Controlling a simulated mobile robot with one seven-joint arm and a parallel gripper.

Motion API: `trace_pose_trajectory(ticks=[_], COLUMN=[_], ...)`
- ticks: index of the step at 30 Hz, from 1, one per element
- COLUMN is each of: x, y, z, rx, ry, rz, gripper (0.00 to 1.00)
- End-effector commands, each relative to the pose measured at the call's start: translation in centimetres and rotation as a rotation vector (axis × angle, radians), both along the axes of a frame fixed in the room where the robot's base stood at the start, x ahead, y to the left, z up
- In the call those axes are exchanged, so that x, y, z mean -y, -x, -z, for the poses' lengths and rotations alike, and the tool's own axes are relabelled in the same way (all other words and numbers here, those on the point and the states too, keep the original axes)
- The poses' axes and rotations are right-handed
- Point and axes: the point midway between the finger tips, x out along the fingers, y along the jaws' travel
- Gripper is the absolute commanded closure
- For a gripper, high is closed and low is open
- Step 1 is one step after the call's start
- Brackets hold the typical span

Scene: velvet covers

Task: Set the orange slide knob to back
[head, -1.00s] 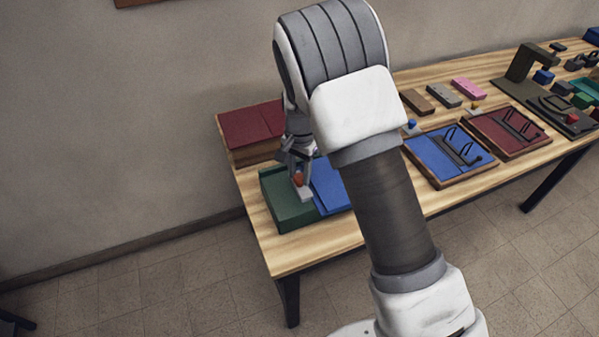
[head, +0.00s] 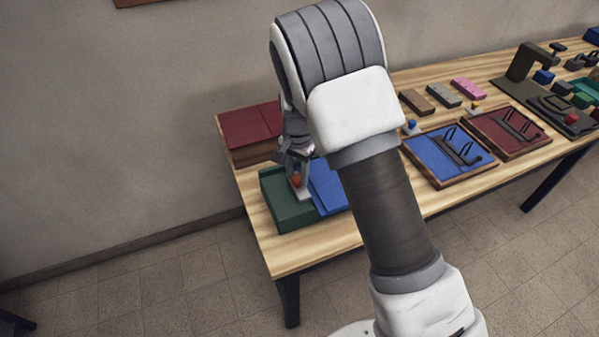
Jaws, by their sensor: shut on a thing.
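The orange slide knob (head: 297,180) shows as a small orange spot between the fingers of my gripper (head: 298,184). My gripper reaches down from above and is shut on the knob. The knob sits over the green box (head: 283,208) at the left end of the table, close to its border with the blue box (head: 327,184). Much of the knob and any slot under it are hidden by the fingers. My arm covers part of the blue box's right side.
A dark red box (head: 250,125) stands behind the green box, near the wall. Blue and dark red trays (head: 448,183) (head: 503,157) with black wire parts lie to the right. Small blocks and a dark green press stand farther right. Bare table lies in front of the green box.

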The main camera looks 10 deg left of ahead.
Motion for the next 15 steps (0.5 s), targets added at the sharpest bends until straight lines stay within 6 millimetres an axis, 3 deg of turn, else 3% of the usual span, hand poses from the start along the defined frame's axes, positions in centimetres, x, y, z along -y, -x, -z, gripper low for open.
trace_pose_trajectory(ticks=[6,15], x=[-3.3,-3.7], y=[1.8,2.1], z=[-0.2,-0.1], rx=[0.0,0.0], ry=[-0.003,-0.006], rz=[-0.003,-0.002], gripper=[1.0,1.0])
